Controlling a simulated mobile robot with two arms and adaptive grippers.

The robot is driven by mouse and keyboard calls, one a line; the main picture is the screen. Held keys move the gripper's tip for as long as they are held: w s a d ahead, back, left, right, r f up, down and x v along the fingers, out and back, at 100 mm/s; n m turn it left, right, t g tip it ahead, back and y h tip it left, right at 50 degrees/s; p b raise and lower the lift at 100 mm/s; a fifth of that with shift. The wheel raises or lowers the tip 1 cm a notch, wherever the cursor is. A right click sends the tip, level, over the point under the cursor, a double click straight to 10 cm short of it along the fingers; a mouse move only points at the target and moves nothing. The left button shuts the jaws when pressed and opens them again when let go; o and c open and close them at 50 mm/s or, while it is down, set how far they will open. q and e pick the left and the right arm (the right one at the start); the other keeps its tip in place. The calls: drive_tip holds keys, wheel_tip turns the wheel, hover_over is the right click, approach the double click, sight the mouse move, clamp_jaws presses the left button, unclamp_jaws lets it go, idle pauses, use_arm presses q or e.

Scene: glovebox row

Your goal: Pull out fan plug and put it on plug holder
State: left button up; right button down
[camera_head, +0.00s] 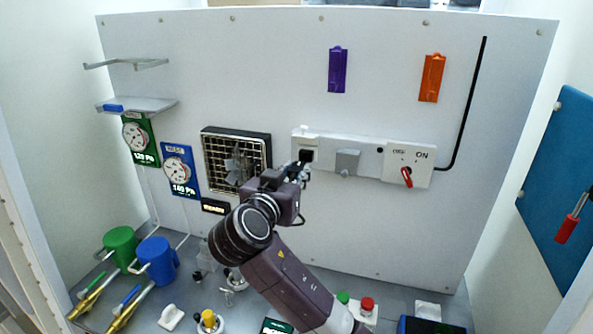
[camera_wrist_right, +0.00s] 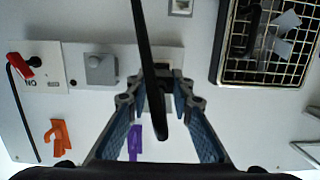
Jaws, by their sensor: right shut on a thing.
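The black plug (camera_head: 306,155) is at the left part of the white socket strip (camera_head: 325,140). My right gripper (camera_head: 303,170) reaches up to it and is shut on it. In the right wrist view the plug (camera_wrist_right: 163,74) is a dark block between the fingertips (camera_wrist_right: 160,88), and a black bar or cable crosses in front, partly hiding it. I cannot tell whether the plug is fully seated in the socket. The fan (camera_head: 235,160) sits behind a black-framed grille just to the left. My left gripper is not in view.
A grey square block (camera_head: 347,160) and a white box with a red OFF/ON switch (camera_head: 406,177) are right of the plug. Purple (camera_head: 338,70) and orange (camera_head: 432,77) wall holders hang above, with bare wall around them.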

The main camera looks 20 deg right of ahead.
sight(292, 179)
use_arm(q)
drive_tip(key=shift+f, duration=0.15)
use_arm(e)
drive_tip(key=shift+f+v, duration=0.15)
drive_tip(key=shift+v, duration=0.9)
drive_tip(key=shift+f+v, duration=0.2)
drive_tip(key=shift+v, duration=0.9)
drive_tip(key=shift+d, duration=0.1)
